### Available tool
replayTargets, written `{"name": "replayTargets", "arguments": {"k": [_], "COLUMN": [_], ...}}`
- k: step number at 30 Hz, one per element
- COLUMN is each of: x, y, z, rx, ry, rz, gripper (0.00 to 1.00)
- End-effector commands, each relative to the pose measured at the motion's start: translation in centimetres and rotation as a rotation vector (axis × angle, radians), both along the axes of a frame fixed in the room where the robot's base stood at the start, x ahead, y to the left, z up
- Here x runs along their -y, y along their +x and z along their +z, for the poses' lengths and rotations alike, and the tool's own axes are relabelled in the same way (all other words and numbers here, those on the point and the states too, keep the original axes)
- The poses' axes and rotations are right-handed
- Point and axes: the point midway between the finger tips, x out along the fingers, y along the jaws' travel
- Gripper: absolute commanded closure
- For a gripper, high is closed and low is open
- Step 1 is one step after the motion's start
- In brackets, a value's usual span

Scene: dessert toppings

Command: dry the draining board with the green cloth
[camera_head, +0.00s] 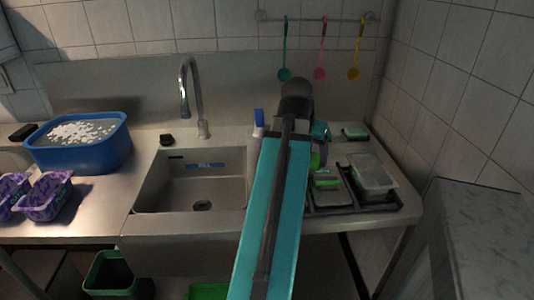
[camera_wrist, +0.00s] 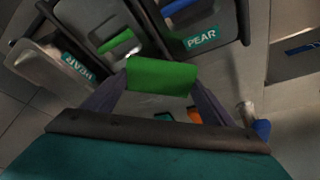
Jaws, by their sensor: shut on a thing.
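In the wrist view my gripper (camera_wrist: 160,82) is shut on the green cloth (camera_wrist: 160,74), which is folded into a small block between the two fingers. In the head view my arm hides most of the gripper; green patches show beside the arm, over the board. The draining board (camera_head: 348,209) is a dark tray right of the sink, with containers on it. In the wrist view the cloth appears in front of the board (camera_wrist: 246,22); I cannot tell whether it touches. Any water on the board cannot be made out.
A clear-lidded container (camera_head: 370,176) stands on the board's right side. A PEAR label (camera_wrist: 201,38) shows near the cloth. The sink (camera_head: 190,185) is left of my arm, with a white and blue bottle (camera_head: 258,124) behind. A green sponge (camera_head: 355,132) lies at the back.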

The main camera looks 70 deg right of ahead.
Motion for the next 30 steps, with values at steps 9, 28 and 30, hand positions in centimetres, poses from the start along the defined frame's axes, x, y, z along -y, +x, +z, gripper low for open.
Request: {"name": "replayTargets", "arguments": {"k": [9, 28, 30], "x": [-0.8, -6.5, -7.4], "y": [9.6, 26.9, 28.4], "z": [2.2, 4.8, 5.1], "rx": [0.000, -0.002, -0.002], "ry": [0.002, 0.004, 0.005], "rz": [0.199, 0.569, 0.603], "gripper": [0.40, 0.40, 0.40]}}
